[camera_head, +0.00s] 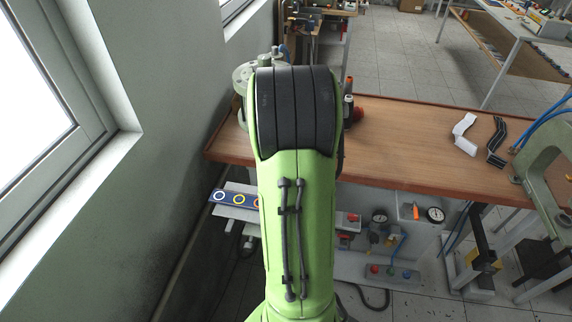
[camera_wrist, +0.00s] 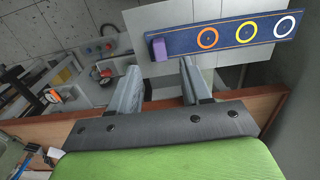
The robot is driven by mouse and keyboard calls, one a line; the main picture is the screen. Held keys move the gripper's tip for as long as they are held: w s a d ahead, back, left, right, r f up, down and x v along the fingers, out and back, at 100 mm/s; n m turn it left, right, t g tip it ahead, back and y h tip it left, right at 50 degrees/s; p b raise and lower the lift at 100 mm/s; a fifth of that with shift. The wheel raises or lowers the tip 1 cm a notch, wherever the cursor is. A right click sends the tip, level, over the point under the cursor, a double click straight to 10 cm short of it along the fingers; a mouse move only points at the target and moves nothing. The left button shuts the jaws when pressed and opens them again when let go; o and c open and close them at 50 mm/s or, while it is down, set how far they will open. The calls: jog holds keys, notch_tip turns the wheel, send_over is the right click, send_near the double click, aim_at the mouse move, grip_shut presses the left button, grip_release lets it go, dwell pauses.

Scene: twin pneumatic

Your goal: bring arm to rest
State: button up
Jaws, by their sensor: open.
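My green arm (camera_head: 300,220) fills the middle of the head view and hides my gripper there. In the wrist view my gripper (camera_wrist: 160,78) shows two grey fingers spread apart, with nothing between them. Beyond the fingertips is a dark blue board with orange, yellow and white rings (camera_wrist: 270,28). A small purple block (camera_wrist: 159,48) is at the board's left end. The blue board also shows in the head view (camera_head: 226,197), left of my arm and low beside the bench, partly hidden by the arm.
A wooden bench (camera_head: 400,150) runs behind my arm to the right, holding a white bracket (camera_head: 463,134) and a black bracket (camera_head: 496,142). A green press frame (camera_head: 545,175) stands at the right. Gauges (camera_head: 435,214) sit below the bench. A wall with a window is close on the left.

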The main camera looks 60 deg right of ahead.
notch_tip(320, 180, up, 9)
jog(key=p, duration=0.1)
jog(key=shift+r, duration=0.2)
